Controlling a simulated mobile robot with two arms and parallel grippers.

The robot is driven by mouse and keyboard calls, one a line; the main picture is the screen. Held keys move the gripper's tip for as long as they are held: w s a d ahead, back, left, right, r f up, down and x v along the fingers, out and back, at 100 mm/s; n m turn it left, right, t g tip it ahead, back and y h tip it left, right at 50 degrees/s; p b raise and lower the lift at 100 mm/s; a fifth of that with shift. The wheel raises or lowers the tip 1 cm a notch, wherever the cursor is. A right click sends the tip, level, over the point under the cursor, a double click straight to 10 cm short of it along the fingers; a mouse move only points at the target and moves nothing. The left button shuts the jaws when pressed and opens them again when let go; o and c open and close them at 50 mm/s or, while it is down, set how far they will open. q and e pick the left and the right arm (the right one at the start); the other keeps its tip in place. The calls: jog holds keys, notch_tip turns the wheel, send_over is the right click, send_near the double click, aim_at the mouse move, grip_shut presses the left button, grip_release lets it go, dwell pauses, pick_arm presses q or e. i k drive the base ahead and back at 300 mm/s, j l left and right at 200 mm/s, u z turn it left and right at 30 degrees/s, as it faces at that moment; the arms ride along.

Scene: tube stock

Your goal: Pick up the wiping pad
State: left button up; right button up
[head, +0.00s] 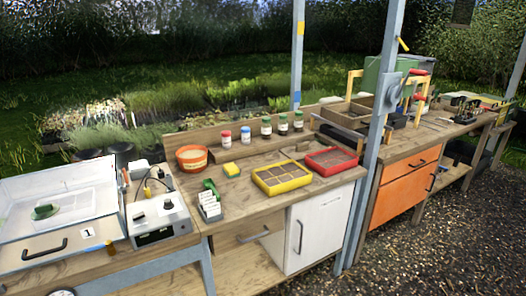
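A small yellow and green pad (231,171) lies flat on the wooden bench (250,212), and it looks like the wiping pad. It sits between the orange bowl and the yellow divided tray, apart from both. Nothing covers it. Neither of my grippers shows in the head view.
An orange bowl (192,158), a yellow divided tray (282,178) and a red tray (331,160) stand nearby. A green-handled item (209,203) is in front. Several jars (266,127) line the back shelf. A grey post (373,135) rises at the bench's right end. A clear-lidded box (58,210) is left.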

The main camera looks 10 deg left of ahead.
aim_at(230, 170)
jog(key=u, duration=1.6)
jog(key=i+l+u, duration=0.1)
jog(key=l, duration=0.25)
jog(key=i+l, duration=0.15)
jog(key=l, duration=0.2)
jog(key=i+l+u, duration=0.15)
jog(key=l, duration=0.2)
jog(key=l+u, duration=0.1)
jog(key=l, duration=0.25)
